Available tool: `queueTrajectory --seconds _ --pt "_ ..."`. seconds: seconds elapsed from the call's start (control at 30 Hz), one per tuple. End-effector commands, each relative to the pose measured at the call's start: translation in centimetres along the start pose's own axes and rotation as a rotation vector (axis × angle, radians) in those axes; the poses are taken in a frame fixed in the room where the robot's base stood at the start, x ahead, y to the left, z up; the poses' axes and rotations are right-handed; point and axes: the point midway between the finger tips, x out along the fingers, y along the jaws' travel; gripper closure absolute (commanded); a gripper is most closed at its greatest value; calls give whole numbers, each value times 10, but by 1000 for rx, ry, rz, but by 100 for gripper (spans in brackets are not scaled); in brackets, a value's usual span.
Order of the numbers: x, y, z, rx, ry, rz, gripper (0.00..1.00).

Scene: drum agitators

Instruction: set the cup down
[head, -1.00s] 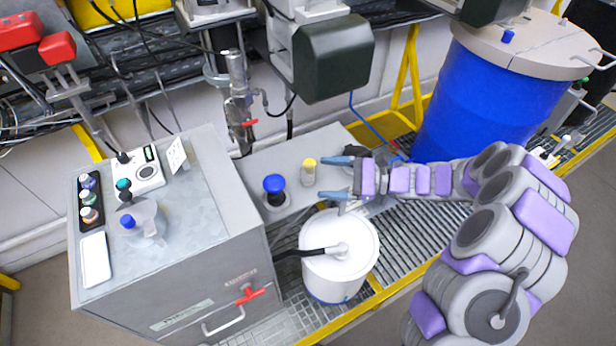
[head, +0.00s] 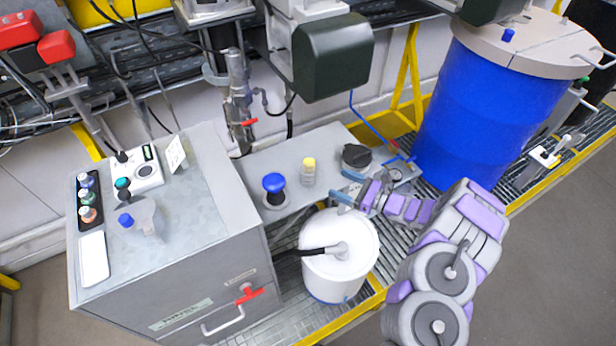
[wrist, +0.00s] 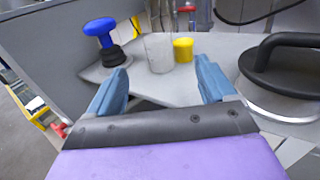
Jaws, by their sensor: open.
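A clear cup (head: 308,179) stands upright on the grey bench top; in the wrist view the cup (wrist: 158,52) is ahead of the fingers, left of a short yellow cylinder (wrist: 183,48). In the head view the yellow piece (head: 309,162) shows just behind the cup's top. My gripper (head: 346,187) is to the right of the cup and apart from it. In the wrist view its blue fingers (wrist: 162,88) are spread with nothing between them.
A blue knob (head: 274,184) stands left of the cup. A black-handled disc (head: 356,156) lies to the right. A white lidded bucket (head: 339,262) stands in front, and a large blue drum (head: 480,105) at the right.

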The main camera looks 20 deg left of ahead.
Motion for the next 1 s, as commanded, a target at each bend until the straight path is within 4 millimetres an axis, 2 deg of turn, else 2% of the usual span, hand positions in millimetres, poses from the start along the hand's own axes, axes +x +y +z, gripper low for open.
queueTrajectory --seconds 0.1,0.4,0.67,1.0 --pt "26 2 -2 0 0 6 16" --pt "79 2 -1 -1 -2 4 16" --pt "95 1 1 0 -3 3 16" --pt "139 4 3 0 1 4 16"
